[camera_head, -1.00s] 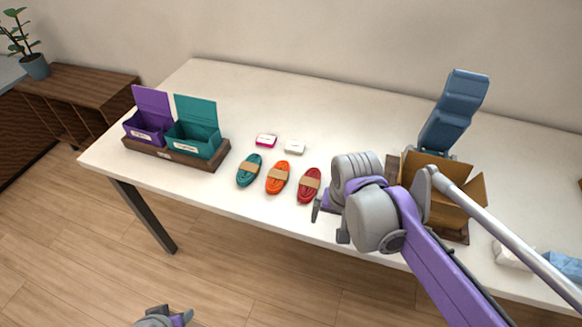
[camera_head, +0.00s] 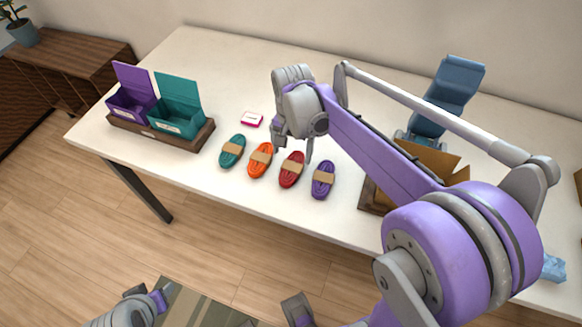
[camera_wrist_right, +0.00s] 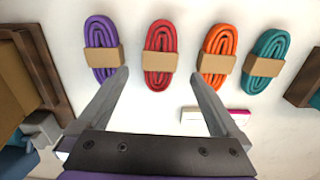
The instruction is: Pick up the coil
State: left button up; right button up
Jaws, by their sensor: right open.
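Four oval coils with tan bands lie in a row on the white table: teal (camera_head: 232,152), orange (camera_head: 260,160), red (camera_head: 291,170) and purple (camera_head: 322,180). My right gripper (camera_head: 293,152) is open and empty, above the table behind the red coil. In the right wrist view its fingertips (camera_wrist_right: 160,75) are spread, with the red coil (camera_wrist_right: 160,55) centred ahead between them. The purple coil (camera_wrist_right: 102,50) is beyond the left fingertip and the orange coil (camera_wrist_right: 217,55) beyond the right one. My left gripper (camera_head: 150,300) is low at the bottom edge, its jaws unclear.
Purple (camera_head: 130,100) and teal (camera_head: 177,118) open boxes stand in a wooden tray at the left. A small pink-and-white box (camera_head: 252,119) lies behind the coils. A cardboard box (camera_head: 432,160) and a blue stand (camera_head: 450,90) are at the right, partly behind my arm.

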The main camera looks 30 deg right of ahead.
aim_at(292, 166)
jog(key=shift+f, duration=3.1)
jog(key=c, duration=1.5)
